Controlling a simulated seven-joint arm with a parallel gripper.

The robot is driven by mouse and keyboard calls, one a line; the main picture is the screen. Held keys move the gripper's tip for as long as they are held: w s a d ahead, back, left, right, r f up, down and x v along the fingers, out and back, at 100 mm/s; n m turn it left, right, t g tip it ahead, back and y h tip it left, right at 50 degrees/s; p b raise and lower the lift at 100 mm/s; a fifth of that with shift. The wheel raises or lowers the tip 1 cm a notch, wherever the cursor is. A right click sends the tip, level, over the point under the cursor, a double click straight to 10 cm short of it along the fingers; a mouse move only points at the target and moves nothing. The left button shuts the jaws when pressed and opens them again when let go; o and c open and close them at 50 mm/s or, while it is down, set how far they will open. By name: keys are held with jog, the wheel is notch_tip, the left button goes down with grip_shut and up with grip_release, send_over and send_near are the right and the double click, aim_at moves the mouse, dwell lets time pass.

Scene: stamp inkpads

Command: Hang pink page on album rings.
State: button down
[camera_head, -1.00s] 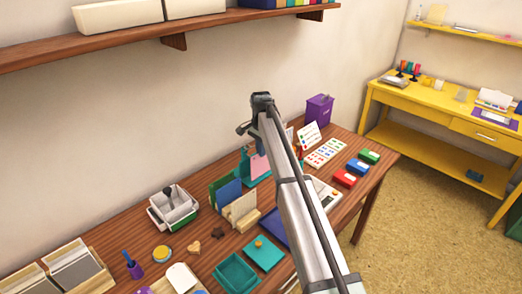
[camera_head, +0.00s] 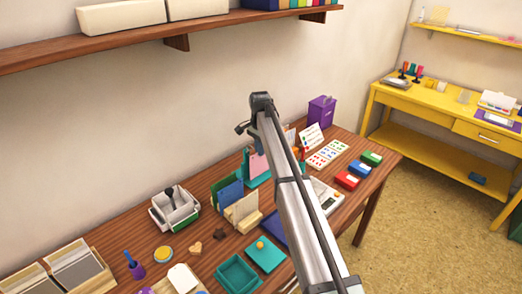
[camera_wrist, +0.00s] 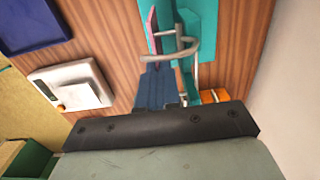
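The pink page (camera_head: 259,163) stands upright against the teal album stand (camera_head: 250,180) at the back of the wooden desk, partly behind my arm. In the wrist view the page (camera_wrist: 152,30) shows nearly edge-on beside the teal panel (camera_wrist: 205,12). A silver album ring (camera_wrist: 185,52) curves close to the page's near end. I cannot tell whether it passes through the page. My gripper's dark body fills the bottom of the wrist view, above the desk and near the ring.
A white device (camera_wrist: 75,88) and a dark blue pad (camera_wrist: 30,22) lie left in the wrist view. In the head view a wooden holder (camera_head: 243,209) with blue and green sheets stands left of the album. A purple box (camera_head: 321,111) stands behind. The wall is close.

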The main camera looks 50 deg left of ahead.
jog(key=shift+a, duration=0.7)
jog(key=c, duration=1.3)
grip_release()
jog(key=shift+o, duration=0.2)
notch_tip(320, 180, up, 14)
jog(key=shift+s+f, duration=0.1)
